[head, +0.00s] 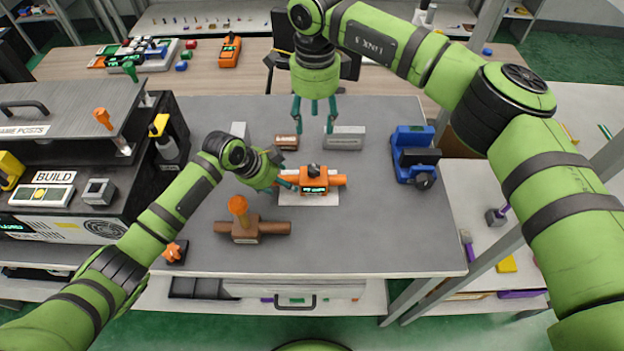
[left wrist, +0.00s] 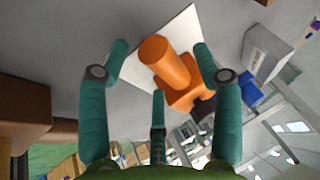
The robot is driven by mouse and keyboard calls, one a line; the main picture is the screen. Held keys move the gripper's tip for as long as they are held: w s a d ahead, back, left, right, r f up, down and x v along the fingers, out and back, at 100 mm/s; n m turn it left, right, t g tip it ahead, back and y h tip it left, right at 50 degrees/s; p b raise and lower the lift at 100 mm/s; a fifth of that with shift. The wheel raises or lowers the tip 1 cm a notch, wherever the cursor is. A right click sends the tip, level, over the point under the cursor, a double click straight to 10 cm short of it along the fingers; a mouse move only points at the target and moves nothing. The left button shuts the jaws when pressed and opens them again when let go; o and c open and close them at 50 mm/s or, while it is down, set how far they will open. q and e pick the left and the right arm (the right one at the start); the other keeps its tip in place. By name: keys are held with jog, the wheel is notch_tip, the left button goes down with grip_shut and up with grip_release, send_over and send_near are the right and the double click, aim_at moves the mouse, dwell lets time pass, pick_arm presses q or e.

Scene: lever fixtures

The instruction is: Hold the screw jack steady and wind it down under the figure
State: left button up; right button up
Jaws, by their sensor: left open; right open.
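The orange jack-like device (head: 314,174), which I take for the screw jack, lies on a white plate (head: 308,200) at the middle of the grey table. It has a dark knob on top, a small green-lit display in front, too small to read, and an orange round bar at each side. My left gripper (head: 288,180) is open at its left bar. In the left wrist view the orange bar (left wrist: 165,62) stands between the spread fingers (left wrist: 155,75), with no clear contact. My right gripper (head: 314,116) is open and empty, pointing down above the table behind the device.
A brown fixture (head: 262,229) with an orange knob stands at front left. A grey block (head: 344,138) and small brown cylinder (head: 286,142) lie behind the device. A blue vise-like fixture (head: 412,156) stands right. A dark cabinet (head: 90,205) borders the left. The table's front right is clear.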

pick_arm(q)
jog(key=v, duration=1.1)
jog(key=shift+a+r, duration=0.25)
